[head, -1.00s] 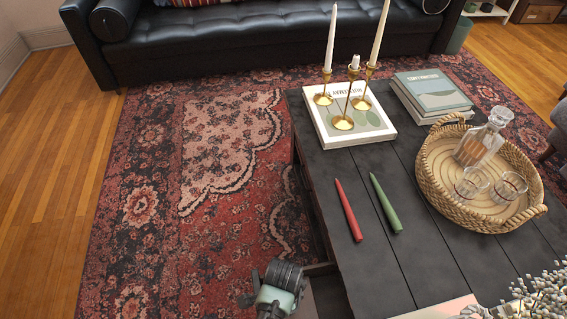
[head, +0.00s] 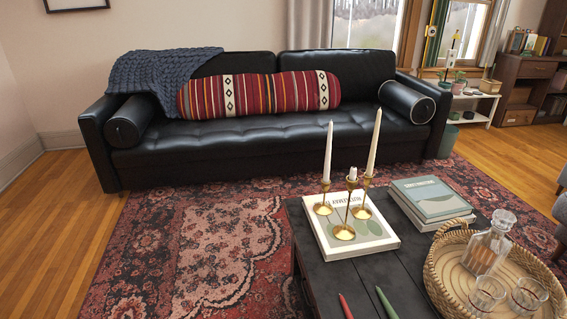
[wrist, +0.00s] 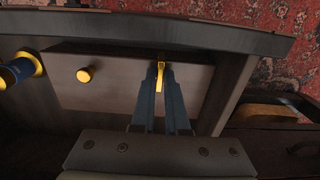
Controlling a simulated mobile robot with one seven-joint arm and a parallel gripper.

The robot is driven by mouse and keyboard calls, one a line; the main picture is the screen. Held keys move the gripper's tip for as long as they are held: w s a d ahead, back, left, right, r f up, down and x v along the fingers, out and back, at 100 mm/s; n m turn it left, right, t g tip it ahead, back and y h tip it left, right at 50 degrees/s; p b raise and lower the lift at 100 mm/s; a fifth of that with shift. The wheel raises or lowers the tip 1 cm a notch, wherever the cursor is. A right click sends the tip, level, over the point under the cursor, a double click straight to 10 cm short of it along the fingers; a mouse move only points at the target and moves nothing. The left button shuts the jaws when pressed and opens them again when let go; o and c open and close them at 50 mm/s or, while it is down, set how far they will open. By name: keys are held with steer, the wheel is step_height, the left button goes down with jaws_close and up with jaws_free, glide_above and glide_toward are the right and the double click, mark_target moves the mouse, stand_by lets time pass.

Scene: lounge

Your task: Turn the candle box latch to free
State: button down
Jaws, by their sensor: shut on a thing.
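In the wrist view, the candle box (wrist: 112,86) shows as a flat dark grey-brown lid or panel. A small brass latch (wrist: 161,56) sits near its top edge, its long side running up and down the picture. My gripper (wrist: 160,72) is shut on the latch, with one blue-grey finger on each side. A round brass knob (wrist: 85,75) is on the panel to the left. The fingers and the gripper body hide the panel's lower part. Neither the box nor my gripper shows in the head view.
A dark wooden wall (wrist: 200,34) borders the box, with the rug (wrist: 245,13) beyond. A blue and brass object (wrist: 18,70) lies left. The coffee table (head: 330,275) carries candlesticks, books, a basket tray (head: 436,270) with glassware, and red and green candles.

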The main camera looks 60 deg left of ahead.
steer(key=shift+r+p, duration=0.1)
steer(key=shift+p, duration=0.2)
steer(key=n+p, duration=0.2)
steer(key=n, duration=0.1)
steer(key=shift+d+r, duration=0.1)
steer(key=n+p, duration=0.3)
steer(key=n, duration=0.2)
steer(key=shift+d+n, duration=0.15)
steer(key=shift+n, duration=0.15)
steer(key=n+p, duration=0.2)
steer(key=n, duration=0.3)
steer(key=shift+w+d, duration=0.1)
steer(key=shift+f+n+p, duration=0.2)
steer(key=shift+n+p, duration=0.15)
steer(key=shift+n, duration=1.75)
steer(key=c, duration=0.9)
jaws_free()
